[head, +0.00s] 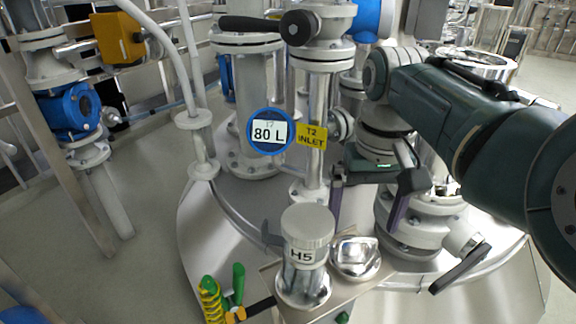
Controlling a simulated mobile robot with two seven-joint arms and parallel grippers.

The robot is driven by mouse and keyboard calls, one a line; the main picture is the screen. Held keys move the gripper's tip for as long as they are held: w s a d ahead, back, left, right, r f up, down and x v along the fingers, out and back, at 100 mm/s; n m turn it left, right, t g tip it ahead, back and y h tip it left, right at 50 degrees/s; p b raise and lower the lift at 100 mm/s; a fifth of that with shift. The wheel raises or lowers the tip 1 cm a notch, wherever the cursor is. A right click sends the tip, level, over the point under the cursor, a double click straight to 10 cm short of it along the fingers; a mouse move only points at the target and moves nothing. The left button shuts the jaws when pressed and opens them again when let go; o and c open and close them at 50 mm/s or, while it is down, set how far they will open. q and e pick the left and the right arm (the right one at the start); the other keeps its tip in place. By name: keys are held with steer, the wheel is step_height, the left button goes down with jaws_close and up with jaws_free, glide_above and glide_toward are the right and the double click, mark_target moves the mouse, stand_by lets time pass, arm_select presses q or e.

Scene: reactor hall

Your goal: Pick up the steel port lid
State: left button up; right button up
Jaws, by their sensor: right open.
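A shiny, rounded steel piece (355,257) lies on a small shelf just right of the jar marked H5; it looks like the steel port lid, though I cannot tell for certain. My right gripper (365,222) comes in from the right and points down. Its two dark fingers with purplish inner faces are spread apart, with nothing between them. In the picture the fingertips are just above the steel piece; the height gap is hard to tell. My left gripper is not in view.
The H5 jar (304,255) stands close to the left finger. A yellow-green coil and green tool (225,292) sit at the shelf's left. A flanged valve (408,238) with a black lever is at right.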

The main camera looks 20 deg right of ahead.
mark_target(359, 238)
step_height(359, 238, down, 5)
steer(key=b, duration=0.3)
steer(key=shift+a+f+b, duration=0.1)
steer(key=shift+f+b, duration=0.05)
steer(key=shift+b, duration=0.2)
steer(key=shift+c, duration=0.6)
steer(key=c, duration=1.4)
